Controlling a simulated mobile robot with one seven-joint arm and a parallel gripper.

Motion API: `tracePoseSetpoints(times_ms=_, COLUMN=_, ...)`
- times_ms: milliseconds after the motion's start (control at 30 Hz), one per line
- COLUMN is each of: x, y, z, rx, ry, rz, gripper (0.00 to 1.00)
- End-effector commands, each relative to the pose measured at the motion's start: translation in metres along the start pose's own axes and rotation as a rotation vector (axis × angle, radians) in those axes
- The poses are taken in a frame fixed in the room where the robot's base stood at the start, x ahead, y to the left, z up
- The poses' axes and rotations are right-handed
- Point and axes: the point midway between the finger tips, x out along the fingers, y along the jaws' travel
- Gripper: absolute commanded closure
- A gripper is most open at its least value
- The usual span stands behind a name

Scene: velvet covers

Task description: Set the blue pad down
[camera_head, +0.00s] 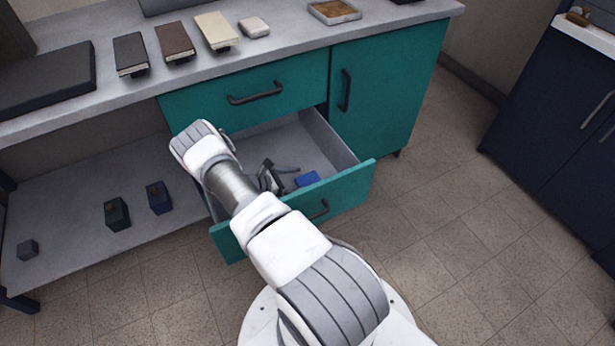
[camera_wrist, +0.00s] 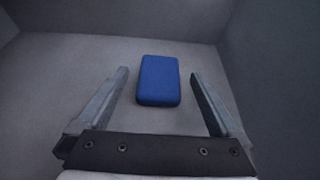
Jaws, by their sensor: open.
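The blue pad (camera_head: 307,179) lies flat on the floor of the open lower drawer (camera_head: 352,191), near its front. In the wrist view the blue pad (camera_wrist: 158,80) lies ahead of and between my finger lines, and no finger touches it. My gripper (camera_head: 287,175) is inside the drawer space, just left of the pad in the head view. Its two fingers (camera_wrist: 158,80) are spread wide with nothing held. My arm hides the drawer's left part.
The teal cabinet has a shut upper drawer (camera_head: 250,90) and a shut door (camera_head: 385,90). Small dark boxes (camera_head: 117,213) sit on the low shelf. The drawer walls stand close around my gripper.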

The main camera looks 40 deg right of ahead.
Motion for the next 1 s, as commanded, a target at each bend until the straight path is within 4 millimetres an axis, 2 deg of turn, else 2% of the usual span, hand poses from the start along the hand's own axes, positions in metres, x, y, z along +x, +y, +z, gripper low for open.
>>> tracePoseSetpoints(times_ms=33, x=-0.010, y=0.000, z=0.002, rx=-0.002, ry=0.001, rz=0.003, gripper=0.00)
tracePoseSetpoints(times_ms=200, x=-0.030, y=0.000, z=0.001, rx=-0.002, ry=0.000, rz=0.001, gripper=0.00)
tracePoseSetpoints(times_ms=400, x=-0.036, y=0.000, z=0.001, rx=0.003, ry=0.002, rz=-0.003, gripper=0.00)
tracePoseSetpoints(times_ms=533, x=-0.046, y=0.006, z=0.013, rx=0.038, ry=0.020, rz=-0.012, gripper=0.00)
tracePoseSetpoints(times_ms=667, x=-0.070, y=0.016, z=0.040, rx=0.123, ry=0.065, rz=-0.038, gripper=0.00)
tracePoseSetpoints(times_ms=833, x=-0.116, y=0.026, z=0.090, rx=0.280, ry=0.162, rz=-0.087, gripper=0.00)
tracePoseSetpoints(times_ms=1000, x=-0.163, y=0.025, z=0.140, rx=0.432, ry=0.267, rz=-0.137, gripper=0.00)
